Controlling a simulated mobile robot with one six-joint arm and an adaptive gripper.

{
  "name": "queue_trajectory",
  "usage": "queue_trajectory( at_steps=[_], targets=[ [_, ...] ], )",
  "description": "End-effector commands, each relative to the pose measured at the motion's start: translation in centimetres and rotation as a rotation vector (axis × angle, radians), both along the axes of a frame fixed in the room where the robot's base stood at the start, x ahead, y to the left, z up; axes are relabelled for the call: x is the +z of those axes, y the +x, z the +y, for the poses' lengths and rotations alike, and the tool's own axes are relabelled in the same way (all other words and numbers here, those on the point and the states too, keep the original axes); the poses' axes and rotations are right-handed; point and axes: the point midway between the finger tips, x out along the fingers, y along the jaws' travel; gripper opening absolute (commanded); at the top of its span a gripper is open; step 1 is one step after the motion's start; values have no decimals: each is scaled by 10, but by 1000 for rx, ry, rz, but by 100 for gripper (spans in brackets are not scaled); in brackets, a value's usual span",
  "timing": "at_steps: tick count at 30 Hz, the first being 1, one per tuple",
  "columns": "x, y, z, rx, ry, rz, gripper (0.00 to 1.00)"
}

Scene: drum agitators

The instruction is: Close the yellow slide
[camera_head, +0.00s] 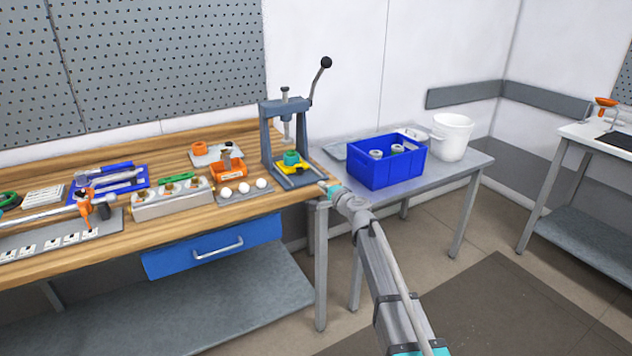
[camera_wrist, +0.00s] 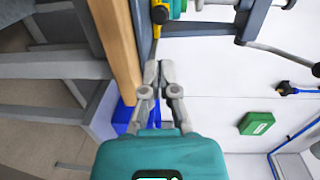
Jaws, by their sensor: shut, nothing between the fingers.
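The yellow slide (camera_head: 280,169) sits low in the blue-grey lever press (camera_head: 268,133) at the right end of the wooden bench. A teal-green round part (camera_head: 291,157) is on it. In the wrist view the yellow slide (camera_wrist: 160,13) shows at the top edge, partly cut off. My gripper (camera_head: 324,186) is beside the right front of the press base, apart from the slide. In the wrist view my gripper (camera_wrist: 159,66) is shut and empty, its fingertips below the yellow slide in the picture. How far the slide is pulled out is hard to tell.
White balls (camera_head: 244,188) and an orange bin (camera_head: 228,168) stand left of the press on the wooden bench (camera_head: 150,218). A blue crate (camera_head: 385,173) and a white bucket (camera_head: 452,138) stand on the grey table to the right. The press lever (camera_head: 318,82) rises above the press.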

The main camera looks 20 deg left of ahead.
Motion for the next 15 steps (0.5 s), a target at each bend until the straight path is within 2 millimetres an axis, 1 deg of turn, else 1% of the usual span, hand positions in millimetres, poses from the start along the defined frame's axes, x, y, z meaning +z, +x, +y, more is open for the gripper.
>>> queue_trajectory(
  at_steps=[1,6,15],
  targets=[
    [1,-6,-6,-1,0,0,0],
    [2,-13,-16,0,0,0,0],
    [2,-14,-19,0,0,0,0]
  ],
)
